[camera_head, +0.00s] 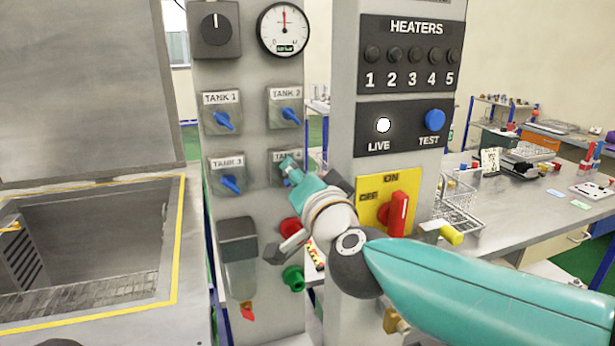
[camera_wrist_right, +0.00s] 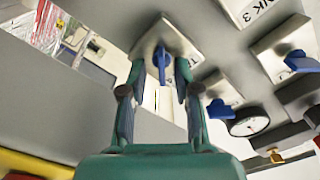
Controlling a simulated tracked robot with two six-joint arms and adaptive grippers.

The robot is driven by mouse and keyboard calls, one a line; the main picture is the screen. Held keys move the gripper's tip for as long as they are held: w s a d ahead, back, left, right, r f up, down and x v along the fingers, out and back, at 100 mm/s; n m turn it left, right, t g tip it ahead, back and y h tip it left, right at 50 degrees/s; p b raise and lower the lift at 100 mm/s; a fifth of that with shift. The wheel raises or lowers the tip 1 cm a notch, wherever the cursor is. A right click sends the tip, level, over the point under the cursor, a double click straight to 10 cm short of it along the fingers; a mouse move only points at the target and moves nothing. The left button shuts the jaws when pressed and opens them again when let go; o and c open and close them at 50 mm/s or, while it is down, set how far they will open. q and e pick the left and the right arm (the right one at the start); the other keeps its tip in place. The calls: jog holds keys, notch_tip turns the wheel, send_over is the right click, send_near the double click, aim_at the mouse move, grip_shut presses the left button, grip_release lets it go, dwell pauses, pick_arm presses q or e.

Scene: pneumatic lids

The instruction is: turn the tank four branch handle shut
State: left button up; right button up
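The tank four plate (camera_head: 275,180) is on the grey panel, below tank 2 and right of tank 3. My right gripper (camera_head: 288,166) is at this plate and covers its handle and part of its label in the head view. In the right wrist view, the blue tank four handle (camera_wrist_right: 162,63) stands between the two fingers of my right gripper (camera_wrist_right: 160,75). The fingers are apart, with a gap showing on each side of the handle. My left gripper is not in view.
Blue handles of tank 1 (camera_head: 225,121), tank 2 (camera_head: 290,115) and tank 3 (camera_head: 230,184) are close by. A red knob (camera_head: 292,228) and a green knob (camera_head: 293,278) sit below. The heaters column with a red switch (camera_head: 397,213) stands right.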

jog(key=v, duration=1.2)
jog(key=shift+f, duration=0.1)
